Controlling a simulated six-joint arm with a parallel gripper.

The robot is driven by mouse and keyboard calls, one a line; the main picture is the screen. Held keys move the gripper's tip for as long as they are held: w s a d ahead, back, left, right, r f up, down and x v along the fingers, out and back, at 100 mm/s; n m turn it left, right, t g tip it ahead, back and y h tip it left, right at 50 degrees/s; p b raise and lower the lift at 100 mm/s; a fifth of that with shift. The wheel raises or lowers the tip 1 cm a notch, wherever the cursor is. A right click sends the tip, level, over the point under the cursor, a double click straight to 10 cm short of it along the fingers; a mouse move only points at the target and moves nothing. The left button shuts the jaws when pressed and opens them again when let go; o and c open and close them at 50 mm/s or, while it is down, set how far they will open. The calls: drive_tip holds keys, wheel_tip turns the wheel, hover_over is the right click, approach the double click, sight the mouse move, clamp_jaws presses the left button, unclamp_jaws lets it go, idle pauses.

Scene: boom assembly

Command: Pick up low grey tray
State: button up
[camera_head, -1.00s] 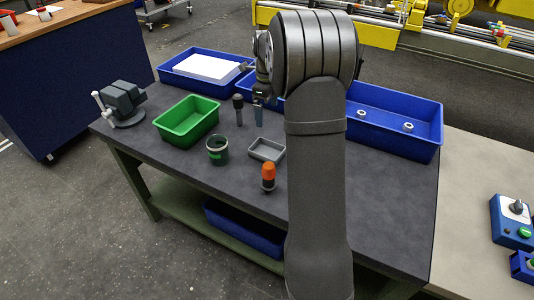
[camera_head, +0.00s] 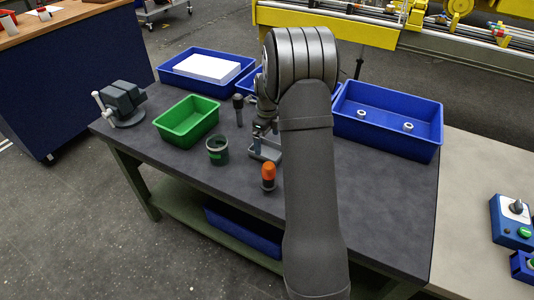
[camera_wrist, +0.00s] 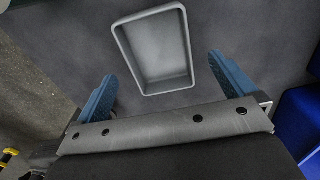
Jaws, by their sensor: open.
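The low grey tray (camera_wrist: 157,52) lies flat and empty on the dark table in the wrist view. It sits ahead of my open gripper (camera_wrist: 160,82), roughly centred between the two blue-padded fingers, which are apart from it. In the head view the tray (camera_head: 266,152) shows behind the orange-topped object, partly covered by my gripper (camera_head: 262,132). How high the fingers are above the tabletop is hard to tell.
A dark green cup (camera_head: 217,151) and an orange-topped object (camera_head: 268,177) stand close to the tray. A dark upright handle (camera_head: 238,108) stands behind. A green bin (camera_head: 187,121) is left; a blue bin (camera_head: 390,120) with two rings is right. The front table is clear.

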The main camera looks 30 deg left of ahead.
sight(267, 155)
wheel_tip(267, 155, down, 5)
drive_tip(key=shift+s+f, duration=0.1)
drive_tip(key=c, duration=1.1)
drive_tip(key=shift+o, duration=0.2)
